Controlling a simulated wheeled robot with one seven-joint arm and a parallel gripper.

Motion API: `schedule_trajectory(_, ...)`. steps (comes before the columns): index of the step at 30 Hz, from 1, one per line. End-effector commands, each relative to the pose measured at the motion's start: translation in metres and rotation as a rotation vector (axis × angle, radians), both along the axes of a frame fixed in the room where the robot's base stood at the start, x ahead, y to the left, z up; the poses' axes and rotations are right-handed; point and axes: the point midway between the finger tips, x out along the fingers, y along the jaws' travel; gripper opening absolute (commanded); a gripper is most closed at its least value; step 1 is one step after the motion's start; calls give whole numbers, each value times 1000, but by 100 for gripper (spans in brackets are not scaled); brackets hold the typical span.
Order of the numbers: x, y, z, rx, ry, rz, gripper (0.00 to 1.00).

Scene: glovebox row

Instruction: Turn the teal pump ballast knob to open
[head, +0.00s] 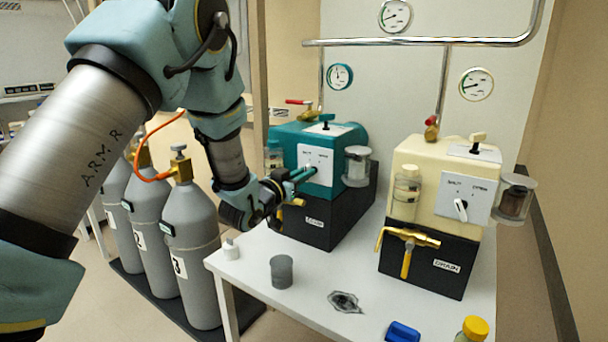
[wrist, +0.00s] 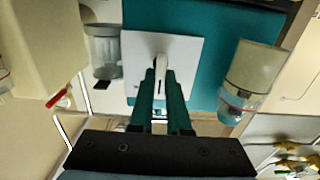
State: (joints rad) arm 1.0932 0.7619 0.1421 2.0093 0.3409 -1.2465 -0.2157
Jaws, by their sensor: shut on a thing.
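The teal pump (head: 345,135) stands on a black base at the back left of the white bench. Its white front plate (head: 318,157) carries the ballast knob, mostly hidden by my fingers in the head view. My gripper (head: 312,170) reaches it from the left. In the wrist view the pale knob (wrist: 161,66) stands in front of the white plate (wrist: 190,58), between the two teal fingers of my gripper (wrist: 161,78), which are shut on it. The knob's handle looks about upright in that view. The plate's lettering is too small to read surely.
A cream pump (head: 445,165) with its own white knob (head: 461,209) stands to the right. Clear jars (head: 357,166) flank the teal pump. A grey cup (head: 281,271) and a blue item (head: 402,331) are on the bench. Gas cylinders (head: 190,250) stand left.

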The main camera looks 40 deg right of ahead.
Motion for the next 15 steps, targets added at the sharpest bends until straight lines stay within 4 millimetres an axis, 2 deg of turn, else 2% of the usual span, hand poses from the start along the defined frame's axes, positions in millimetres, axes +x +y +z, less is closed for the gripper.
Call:
schedule_trajectory(8, 0, 0, -1, 6, -25, 0, 0)
schedule_trajectory(15, -1, 0, -3, 36, -147, 0, 0)
